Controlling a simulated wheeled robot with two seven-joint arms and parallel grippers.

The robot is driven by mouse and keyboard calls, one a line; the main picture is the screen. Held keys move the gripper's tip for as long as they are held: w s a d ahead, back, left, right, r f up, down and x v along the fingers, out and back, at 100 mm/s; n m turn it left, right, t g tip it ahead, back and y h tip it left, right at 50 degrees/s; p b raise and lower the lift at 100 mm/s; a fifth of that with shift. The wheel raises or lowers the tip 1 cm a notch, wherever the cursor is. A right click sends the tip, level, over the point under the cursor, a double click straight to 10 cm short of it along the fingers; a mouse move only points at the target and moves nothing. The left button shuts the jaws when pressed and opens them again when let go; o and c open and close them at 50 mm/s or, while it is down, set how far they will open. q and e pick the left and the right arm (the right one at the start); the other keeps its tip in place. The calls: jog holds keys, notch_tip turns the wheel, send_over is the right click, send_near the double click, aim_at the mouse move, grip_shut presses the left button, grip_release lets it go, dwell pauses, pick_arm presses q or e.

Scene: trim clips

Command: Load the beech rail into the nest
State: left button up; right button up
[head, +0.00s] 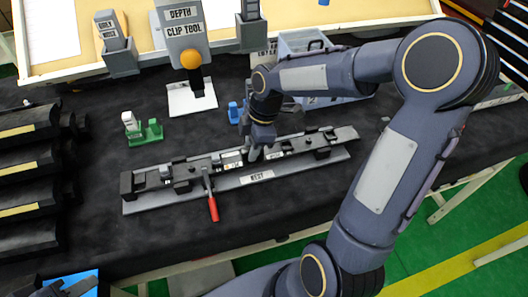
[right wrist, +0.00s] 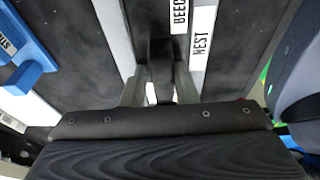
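The nest is a long grey base (head: 140,206) with a NEST label, lying slightly tilted across the dark mat. A long dark bar (head: 205,172) with black blocks and small white labels lies along it; I cannot tell how much of it is the beech rail. A label reading BEEC, cut off, shows in the right wrist view. My right gripper (head: 256,152) is down at the middle of the nest. In the right wrist view its pale fingers (right wrist: 160,92) stand on both sides of a dark piece; whether they grip it is unclear.
A red-handled clamp (head: 212,207) sticks out in front of the nest. A green stand (head: 146,133) and a blue piece (head: 234,113) stand behind it. Black racks (head: 25,180) fill the left side. A depth clip tool sign (head: 184,28) stands at the back. Mat in front is clear.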

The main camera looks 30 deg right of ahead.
jog(key=o, duration=0.3)
jog(key=shift+s+f, duration=0.15)
jog(key=shift+f, duration=0.05)
jog(key=v, duration=0.8)
jog(key=shift+w+r, duration=0.15)
jog(key=shift+w, duration=0.1)
jog(key=shift+s, duration=0.1)
jog(key=s+a+m+t, duration=0.1)
jog(key=s+m+t, duration=0.1)
jog(key=s+m, duration=0.6)
jog(key=s+a+m+t+y, duration=0.1)
jog(key=s+a+m+t, duration=0.1)
jog(key=s+m, duration=0.7)
jog(key=shift+a+f+t, duration=0.15)
jog(key=shift+f+t, duration=0.1)
jog(key=shift+t, duration=0.15)
